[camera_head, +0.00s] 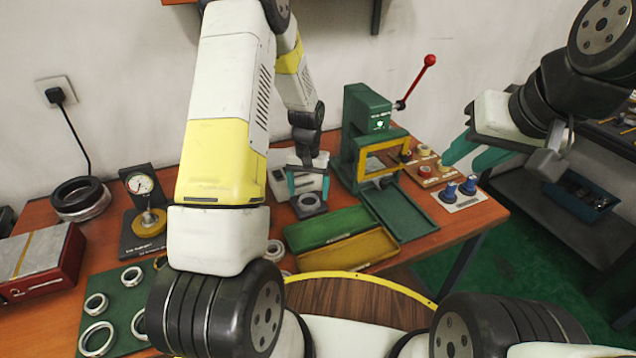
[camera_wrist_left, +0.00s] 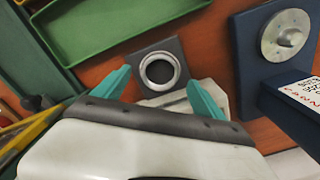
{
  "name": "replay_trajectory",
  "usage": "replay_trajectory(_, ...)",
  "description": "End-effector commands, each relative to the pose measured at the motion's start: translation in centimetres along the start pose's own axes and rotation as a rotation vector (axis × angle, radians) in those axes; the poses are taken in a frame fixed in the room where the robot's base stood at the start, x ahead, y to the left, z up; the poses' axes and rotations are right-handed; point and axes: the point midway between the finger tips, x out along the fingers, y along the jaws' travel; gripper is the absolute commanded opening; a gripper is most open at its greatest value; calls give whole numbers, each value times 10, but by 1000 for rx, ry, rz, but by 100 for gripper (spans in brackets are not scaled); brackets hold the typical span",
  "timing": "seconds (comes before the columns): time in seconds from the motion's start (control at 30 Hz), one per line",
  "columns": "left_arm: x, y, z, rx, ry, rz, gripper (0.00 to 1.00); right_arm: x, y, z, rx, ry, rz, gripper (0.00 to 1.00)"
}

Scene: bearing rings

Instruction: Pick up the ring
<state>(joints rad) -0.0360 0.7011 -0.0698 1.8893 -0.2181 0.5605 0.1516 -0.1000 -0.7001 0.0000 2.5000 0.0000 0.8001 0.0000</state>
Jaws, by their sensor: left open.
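A silvery metal ring (camera_wrist_left: 160,71) lies on a dark square plate (camera_wrist_left: 146,47) in the left wrist view. In the head view the ring (camera_head: 308,202) shows between and just beyond my left gripper's fingers. My left gripper (camera_head: 308,187) is open and points down over it. In the wrist view its teal fingertips (camera_wrist_left: 160,82) stand apart on either side of the ring, with nothing between them that I can see gripped. My right gripper (camera_head: 461,165) hangs in the air at the right, its teal fingers apart and empty.
A green press (camera_head: 368,128) with a red-knobbed lever stands behind. Green (camera_head: 328,226) and yellow (camera_head: 348,250) trays lie in front. Several loose rings lie on a green mat (camera_head: 118,275) at the left, near a dial gauge (camera_head: 140,183). Blue knobbed parts (camera_head: 468,186) stand at right.

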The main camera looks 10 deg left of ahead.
Motion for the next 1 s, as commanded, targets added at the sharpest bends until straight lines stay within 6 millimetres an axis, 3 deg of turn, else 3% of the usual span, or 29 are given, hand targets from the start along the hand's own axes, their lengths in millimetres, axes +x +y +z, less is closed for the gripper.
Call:
replay_trajectory(0.17,21,0,0,-2,-1,0,81,0,0,0,0,0,0,36)
replay_trajectory(0.43,23,0,0,-2,0,0,81,0,0,0,0,0,0,36)
replay_trajectory(0.8,23,0,0,-1,1,0,10,0,0,0,0,0,0,36)
replay_trajectory(1.0,22,0,0,-1,1,0,10,0,0,0,0,0,0,36)
